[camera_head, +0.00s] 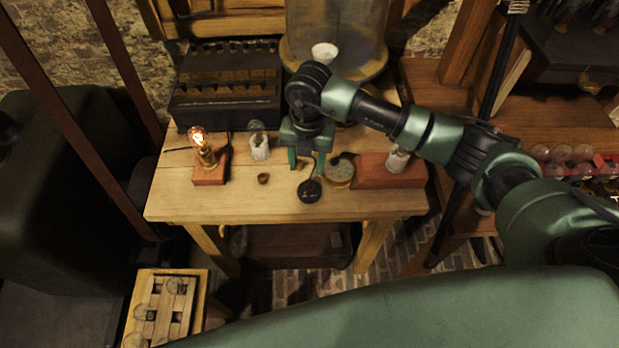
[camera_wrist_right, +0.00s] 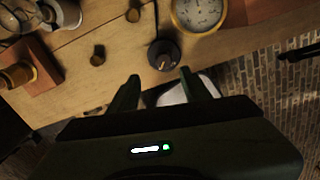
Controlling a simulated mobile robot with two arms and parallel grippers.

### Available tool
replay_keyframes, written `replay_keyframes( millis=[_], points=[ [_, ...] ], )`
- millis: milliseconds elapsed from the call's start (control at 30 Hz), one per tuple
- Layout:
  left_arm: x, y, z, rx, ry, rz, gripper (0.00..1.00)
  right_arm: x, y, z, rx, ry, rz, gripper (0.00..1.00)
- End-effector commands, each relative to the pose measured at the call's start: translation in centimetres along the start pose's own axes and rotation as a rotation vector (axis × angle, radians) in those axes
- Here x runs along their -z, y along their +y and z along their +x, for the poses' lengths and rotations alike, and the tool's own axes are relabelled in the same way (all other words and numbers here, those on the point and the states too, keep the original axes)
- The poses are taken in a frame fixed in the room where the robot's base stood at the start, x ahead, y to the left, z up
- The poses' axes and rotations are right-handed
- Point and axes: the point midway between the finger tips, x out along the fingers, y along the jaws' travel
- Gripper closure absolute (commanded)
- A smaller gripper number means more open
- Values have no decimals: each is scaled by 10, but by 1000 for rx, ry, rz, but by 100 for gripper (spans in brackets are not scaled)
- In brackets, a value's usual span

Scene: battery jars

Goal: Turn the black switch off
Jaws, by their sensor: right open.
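The black switch (camera_head: 309,190) is a small round black piece near the front edge of the wooden table. It also shows in the right wrist view (camera_wrist_right: 163,54), just beyond my fingertips. My right gripper (camera_head: 306,164) is open and empty, pointing down over the table close behind the switch in the head view. In the right wrist view its two fingers (camera_wrist_right: 160,76) stand apart, and the switch lies between their lines. I cannot tell whether a finger touches it. A glowing bulb (camera_head: 198,137) stands on a red-brown block at the table's left. My left gripper is not in view.
A round gauge (camera_head: 341,171) lies right of the switch, beside a red-brown block (camera_head: 385,172) with a pale bulb holder. A small brown knob (camera_head: 263,178) stands to the left. A dark slotted case (camera_head: 228,85) and a glass jar (camera_head: 335,35) stand behind.

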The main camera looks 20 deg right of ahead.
Motion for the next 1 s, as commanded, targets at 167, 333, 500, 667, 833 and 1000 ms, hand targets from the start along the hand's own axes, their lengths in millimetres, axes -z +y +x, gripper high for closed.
replay_keyframes(
  millis=[167,333,500,667,833,1000],
  points=[
    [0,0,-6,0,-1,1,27,-5,-8,12,32,-15,14,52],
    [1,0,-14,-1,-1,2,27,-5,-8,40,31,-12,13,52],
    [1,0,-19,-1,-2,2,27,-5,-8,64,29,-13,11,52],
    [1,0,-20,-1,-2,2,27,-5,-8,75,27,-14,8,52],
    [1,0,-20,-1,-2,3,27,-5,-8,76,25,-15,8,52],
    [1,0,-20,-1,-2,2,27,-5,-8,76,25,-14,8,74]
  ],
)
